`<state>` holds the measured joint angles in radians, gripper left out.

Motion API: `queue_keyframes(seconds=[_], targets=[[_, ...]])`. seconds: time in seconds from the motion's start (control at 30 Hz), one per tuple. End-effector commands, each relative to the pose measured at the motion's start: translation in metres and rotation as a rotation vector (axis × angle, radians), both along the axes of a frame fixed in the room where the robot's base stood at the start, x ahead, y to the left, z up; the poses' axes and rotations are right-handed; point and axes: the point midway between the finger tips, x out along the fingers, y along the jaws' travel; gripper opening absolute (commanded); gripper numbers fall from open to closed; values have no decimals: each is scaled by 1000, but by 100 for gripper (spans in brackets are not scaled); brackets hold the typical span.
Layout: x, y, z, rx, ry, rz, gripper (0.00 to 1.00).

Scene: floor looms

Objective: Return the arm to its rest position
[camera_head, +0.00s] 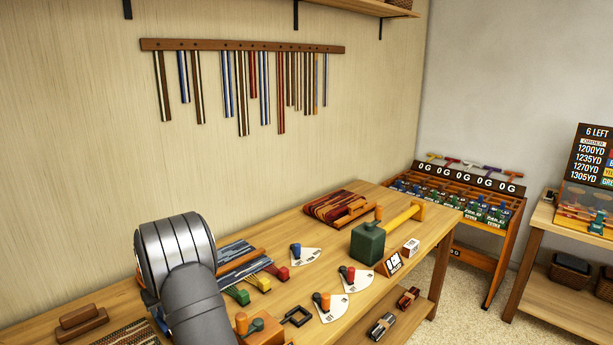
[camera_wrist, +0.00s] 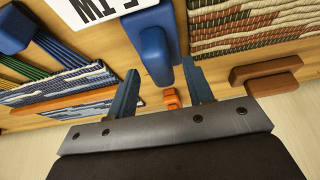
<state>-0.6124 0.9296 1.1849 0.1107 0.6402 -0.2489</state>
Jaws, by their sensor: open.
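My arm (camera_head: 180,265) shows in the head view as a grey, thick link over the left part of the wooden table; its gripper end is hidden there. In the wrist view my gripper (camera_wrist: 160,98) is open, its two blue-grey fingers apart. No object is seen held between them. A blue block or handle (camera_wrist: 155,52) and a small orange piece (camera_wrist: 171,98) appear beyond and between the fingers. I cannot tell how near they are.
The table (camera_head: 310,240) holds a green block with a yellow handle (camera_head: 370,242), coloured levers (camera_head: 260,282), woven pieces (camera_head: 338,207) and a brown wooden block (camera_head: 80,320). The wall with hanging strips (camera_head: 240,85) stands behind. A rack (camera_head: 460,205) stands right. Carpet lies between the furniture.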

Motion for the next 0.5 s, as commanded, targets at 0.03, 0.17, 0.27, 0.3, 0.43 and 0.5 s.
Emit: queue_keyframes(seconds=[0.03, 0.17, 0.27, 0.3, 0.43, 0.5], targets=[[-3, -3, 10, 1, -1, 0, 47], [-9, -9, 31, 1, -1, 0, 47], [-14, -14, 48, 1, -2, 0, 47], [-16, -16, 55, 0, -1, 0, 47], [-23, -23, 77, 1, -2, 0, 47], [-27, -27, 89, -1, -1, 0, 47]])
